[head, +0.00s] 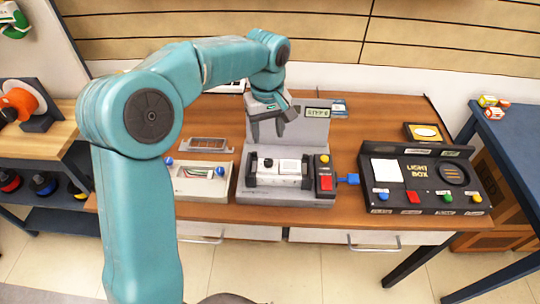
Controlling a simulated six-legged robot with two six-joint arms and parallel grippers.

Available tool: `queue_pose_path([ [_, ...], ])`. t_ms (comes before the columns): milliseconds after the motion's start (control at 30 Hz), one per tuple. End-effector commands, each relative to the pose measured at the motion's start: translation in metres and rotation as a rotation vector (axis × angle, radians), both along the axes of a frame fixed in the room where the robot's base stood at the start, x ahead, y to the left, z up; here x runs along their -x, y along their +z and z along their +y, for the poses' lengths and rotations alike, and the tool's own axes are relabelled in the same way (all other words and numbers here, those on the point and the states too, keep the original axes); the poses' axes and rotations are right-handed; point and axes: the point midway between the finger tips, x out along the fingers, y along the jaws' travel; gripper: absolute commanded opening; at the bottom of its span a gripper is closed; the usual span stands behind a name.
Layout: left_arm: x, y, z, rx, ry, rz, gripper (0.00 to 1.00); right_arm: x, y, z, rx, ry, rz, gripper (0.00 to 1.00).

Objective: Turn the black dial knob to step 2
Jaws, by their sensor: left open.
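My left arm comes in from the left and reaches over the brown table. Its gripper (268,134) is open and empty, fingers pointing down, above the grey device (286,200) in the middle. A small black knob (268,162) shows on the left part of this device, just below the fingers in the picture. I see no contact with it. The step marks and the knob's setting are too small to read. An upright panel with a small display (317,112) stands behind. My right gripper is not in view.
A red button (326,184) and a yellow button (324,159) sit on the device's right side. A black light box (420,185) stands to the right. A pale box with blue knobs (196,184) stands to the left. The table's front strip is clear.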

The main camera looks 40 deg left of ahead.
Motion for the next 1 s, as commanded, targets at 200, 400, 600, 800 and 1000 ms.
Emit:
queue_pose_path([
  [200, 0.0, -0.055, -0.001, 0.001, -0.001, 0.006, 0.54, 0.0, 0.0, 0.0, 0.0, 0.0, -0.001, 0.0],
  [400, -0.003, -0.089, -0.001, 0.0, -0.001, 0.004, 0.54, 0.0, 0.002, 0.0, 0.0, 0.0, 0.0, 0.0],
  [600, -0.005, -0.105, -0.001, 0.0, -0.001, 0.001, 0.54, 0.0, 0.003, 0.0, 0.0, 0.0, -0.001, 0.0],
  [800, -0.006, -0.106, -0.001, 0.0, -0.001, 0.0, 0.54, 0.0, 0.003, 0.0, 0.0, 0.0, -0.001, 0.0],
  [1000, -0.006, -0.106, -0.001, -0.001, -0.001, 0.001, 0.12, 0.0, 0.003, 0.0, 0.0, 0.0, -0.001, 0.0],
])
